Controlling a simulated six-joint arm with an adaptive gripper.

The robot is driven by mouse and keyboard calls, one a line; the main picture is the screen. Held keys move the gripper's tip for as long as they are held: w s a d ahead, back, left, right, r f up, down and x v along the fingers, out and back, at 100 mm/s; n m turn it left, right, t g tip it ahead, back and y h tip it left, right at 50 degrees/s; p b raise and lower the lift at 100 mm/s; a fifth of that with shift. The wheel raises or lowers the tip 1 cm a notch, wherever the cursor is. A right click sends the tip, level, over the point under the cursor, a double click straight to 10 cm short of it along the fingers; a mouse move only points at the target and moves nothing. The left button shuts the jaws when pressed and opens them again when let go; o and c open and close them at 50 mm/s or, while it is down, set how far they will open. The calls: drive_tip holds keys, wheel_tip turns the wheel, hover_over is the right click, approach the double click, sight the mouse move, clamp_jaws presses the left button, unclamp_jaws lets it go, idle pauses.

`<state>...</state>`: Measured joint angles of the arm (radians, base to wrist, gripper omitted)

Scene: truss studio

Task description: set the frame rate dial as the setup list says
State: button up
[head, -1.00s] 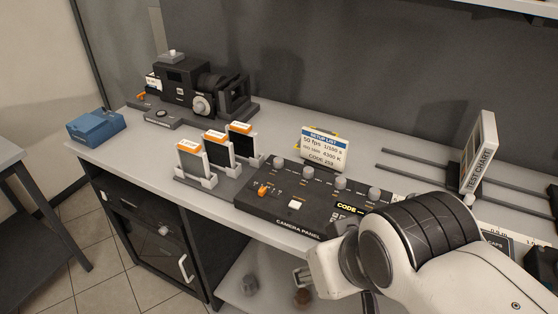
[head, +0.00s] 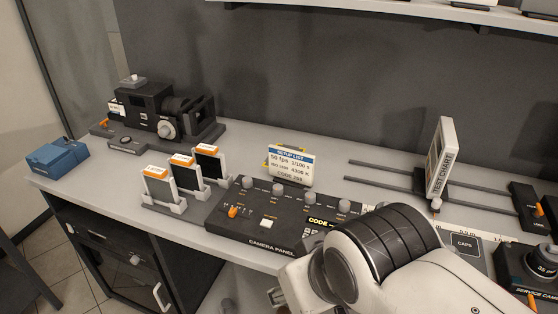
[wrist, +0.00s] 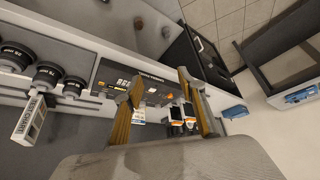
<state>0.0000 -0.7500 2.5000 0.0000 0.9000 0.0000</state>
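The black camera panel (head: 256,232) lies on the bench with a row of several grey dials along its back edge, the leftmost one (head: 246,182) included. The dial labels are too small to read, so I cannot tell which is frame rate. Behind it stands the setup list card (head: 290,168), reading 50 fps, 1/100 s, 4300 K and a code that looks like 253. My gripper (wrist: 159,76) is open and empty in the wrist view, its fingers spread above the panel (wrist: 115,74). In the head view it is mostly cut off, at the panel's front right.
An orange lever (head: 233,211) and a white button (head: 267,223) are on the panel. Filter cards in holders (head: 160,190) stand left of it, with a camera (head: 150,108) behind. A test chart (head: 440,160) stands on rails at right. A blue box (head: 57,156) is far left.

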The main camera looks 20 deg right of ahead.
drive_tip(key=shift+f, duration=0.1)
drive_tip(key=shift+c, duration=0.2)
